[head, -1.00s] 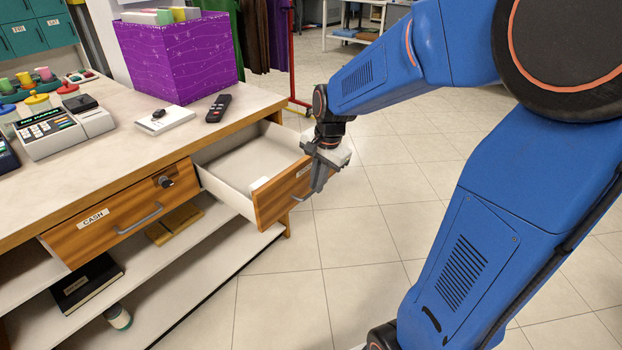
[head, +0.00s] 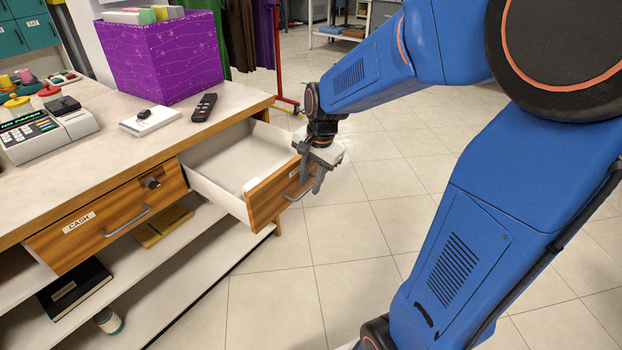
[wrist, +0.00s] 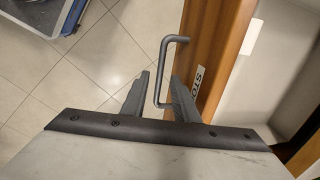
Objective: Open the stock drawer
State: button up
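The stock drawer (head: 262,204) stands pulled out of the right end of the counter, with its wooden front and pale inside showing. Its label is partly visible in the wrist view (wrist: 198,77). My gripper (head: 308,187) is at the drawer front. In the wrist view, the grey bar handle (wrist: 162,72) passes between my two gripper fingers (wrist: 160,84). The fingers are apart, one on each side of the bar, with gaps showing. A small white item (head: 252,184) lies inside the drawer near its front.
The closed cash drawer (head: 105,225) is to the left. A purple box (head: 165,55), a remote (head: 204,107) and a register (head: 45,132) stand on the counter (head: 110,165). Open shelves lie below. The tiled floor (head: 350,240) in front of the drawer is clear.

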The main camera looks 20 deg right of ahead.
notch_tip(320, 180, up, 17)
jog(key=s+d, duration=0.1)
jog(key=s, duration=0.2)
jog(key=shift+d, duration=0.3)
dwell(0.4)
jog(key=s+f+n+t, duration=0.1)
jog(key=s+f+n, duration=0.2)
jog(key=s, duration=0.3)
jog(key=s+f+n+t, duration=0.1)
jog(key=s+f+n, duration=0.2)
jog(key=s+n, duration=0.2)
jog(key=s+a+f+n+h, duration=0.1)
jog(key=s+f+n, duration=0.2)
jog(key=s, duration=0.5)
jog(key=shift+s+f+n+t, duration=0.3)
jog(key=shift+n+t, duration=0.1)
jog(key=shift+n, duration=0.3)
jog(key=shift+a, duration=0.1)
dwell(0.7)
